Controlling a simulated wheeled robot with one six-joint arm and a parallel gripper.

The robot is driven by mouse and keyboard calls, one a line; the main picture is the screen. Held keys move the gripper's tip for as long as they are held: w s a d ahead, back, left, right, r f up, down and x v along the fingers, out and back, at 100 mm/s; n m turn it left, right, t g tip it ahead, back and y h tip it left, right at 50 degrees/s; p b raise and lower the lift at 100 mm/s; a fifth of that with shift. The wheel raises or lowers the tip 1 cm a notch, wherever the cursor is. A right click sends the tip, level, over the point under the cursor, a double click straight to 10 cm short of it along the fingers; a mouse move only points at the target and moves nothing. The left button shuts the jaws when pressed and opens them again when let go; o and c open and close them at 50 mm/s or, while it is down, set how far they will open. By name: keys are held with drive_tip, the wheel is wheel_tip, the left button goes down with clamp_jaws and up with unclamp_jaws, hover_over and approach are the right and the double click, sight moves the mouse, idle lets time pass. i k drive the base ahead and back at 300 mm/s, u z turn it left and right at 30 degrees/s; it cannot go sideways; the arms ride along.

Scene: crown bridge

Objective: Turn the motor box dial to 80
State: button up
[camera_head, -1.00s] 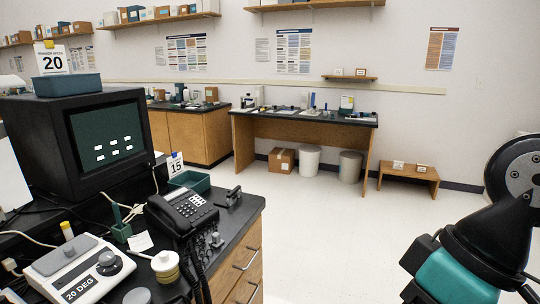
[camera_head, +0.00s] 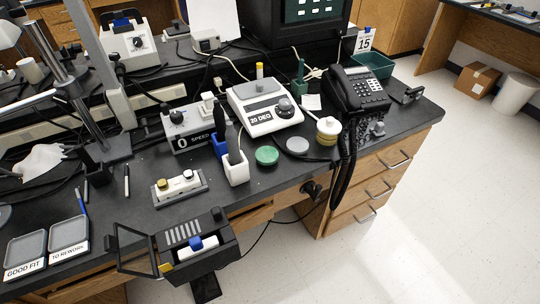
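The motor box (camera_head: 188,130) is a grey box on the bench, left of the white 20 DEG device. Its front label reads "0 SPEED". A dark round dial (camera_head: 177,116) sits on its upper face at the left, and a small white-topped part (camera_head: 207,100) rises at its right. The dial's pointer is too small to read. The dark upright tool in the white holder covers part of the box's right front. My gripper is not in view.
A white holder with blue parts (camera_head: 236,170) stands close before the motor box. A 20 DEG device (camera_head: 265,108), green disc (camera_head: 266,155) and phone (camera_head: 358,92) lie right. A black vented box (camera_head: 190,248) is at the front edge. Floor at right (camera_head: 450,200) is clear.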

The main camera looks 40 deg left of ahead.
sight(177, 117)
drive_tip(key=u, duration=1.7)
drive_tip(key=k, duration=0.25)
drive_tip(key=u, duration=0.6)
drive_tip(key=i, duration=0.95)
drive_tip(key=z, duration=0.05)
